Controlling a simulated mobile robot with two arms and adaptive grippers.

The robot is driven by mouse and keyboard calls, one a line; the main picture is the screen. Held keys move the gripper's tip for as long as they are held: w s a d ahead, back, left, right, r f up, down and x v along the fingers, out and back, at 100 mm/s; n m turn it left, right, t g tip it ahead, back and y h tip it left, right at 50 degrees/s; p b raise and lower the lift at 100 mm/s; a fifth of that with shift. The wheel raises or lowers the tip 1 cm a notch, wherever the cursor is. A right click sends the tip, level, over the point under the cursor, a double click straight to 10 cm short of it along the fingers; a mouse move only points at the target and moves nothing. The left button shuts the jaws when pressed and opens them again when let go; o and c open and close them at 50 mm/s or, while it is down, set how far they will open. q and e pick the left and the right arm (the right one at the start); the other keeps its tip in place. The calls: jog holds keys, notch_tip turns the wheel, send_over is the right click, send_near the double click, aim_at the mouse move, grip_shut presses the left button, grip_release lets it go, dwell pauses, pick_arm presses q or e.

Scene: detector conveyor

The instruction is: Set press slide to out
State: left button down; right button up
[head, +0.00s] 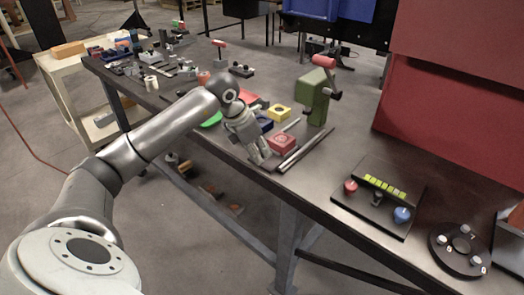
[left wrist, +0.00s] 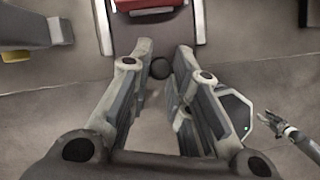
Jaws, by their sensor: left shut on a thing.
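The green press (head: 315,97) with a red-topped lever stands on the dark bench. At its foot is the press slide, a red block (head: 282,144) between dark rails (head: 305,151). In the left wrist view the red block (left wrist: 146,5) is at the top edge, with a pale rail (left wrist: 104,27) on its left. My left gripper (head: 262,158) is at the slide's near end by the bench edge. In the left wrist view its fingers are closed about a dark round knob (left wrist: 160,69), which they partly hide. My right gripper (left wrist: 275,124) seems to show small at the right there, its jaws unclear.
Yellow (head: 279,111) and blue (head: 265,125) blocks lie just behind the slide. A panel with red and blue knobs (head: 379,197) and a round dial (head: 459,250) stand to the right. Bare bench lies between the slide and panel.

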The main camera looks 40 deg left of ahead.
pick_arm(q)
jog(key=c, duration=1.7)
grip_release()
jog(key=shift+s+f, duration=0.1)
jog(key=shift+c, duration=0.2)
jog(key=shift+o, duration=2)
jog(key=shift+s, duration=0.1)
jog(key=v, duration=1.2)
pick_arm(e)
jog(key=shift+w+d+r, duration=0.1)
jog(key=shift+w, duration=1.1)
